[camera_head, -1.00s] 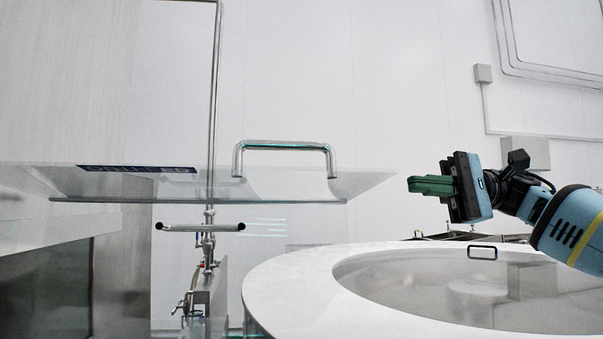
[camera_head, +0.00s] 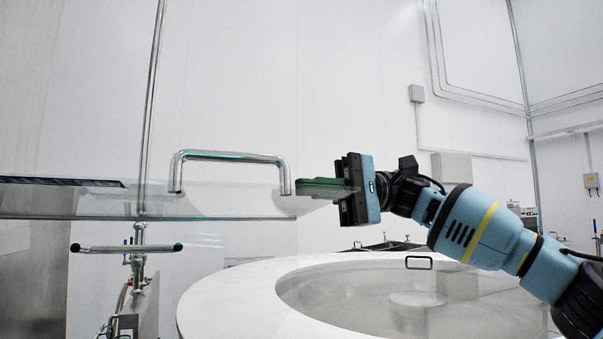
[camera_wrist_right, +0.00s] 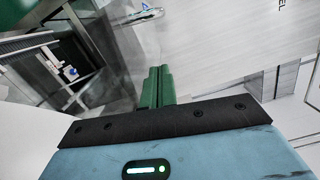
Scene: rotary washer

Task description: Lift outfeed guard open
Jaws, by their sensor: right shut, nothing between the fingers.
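The outfeed guard (camera_head: 95,204) is a clear, thin panel at left in the head view, seen nearly edge-on. A chrome bar handle (camera_head: 228,156) stands up from it. My right gripper (camera_head: 302,187) has green fingers, shut and empty, pointing left. Its tips are close beside the handle's right leg and overlap the panel's right end in the picture. I cannot tell whether they touch. The right wrist view shows the two fingers (camera_wrist_right: 157,82) pressed together with nothing between them. The handle is not clear in that view. My left gripper is not in view.
A round white tub rim (camera_head: 235,300) with a small dark handle (camera_head: 419,262) lies below my right arm. A second chrome bar (camera_head: 126,248) and upright piping (camera_head: 138,270) are under the guard. The space above the handle is clear.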

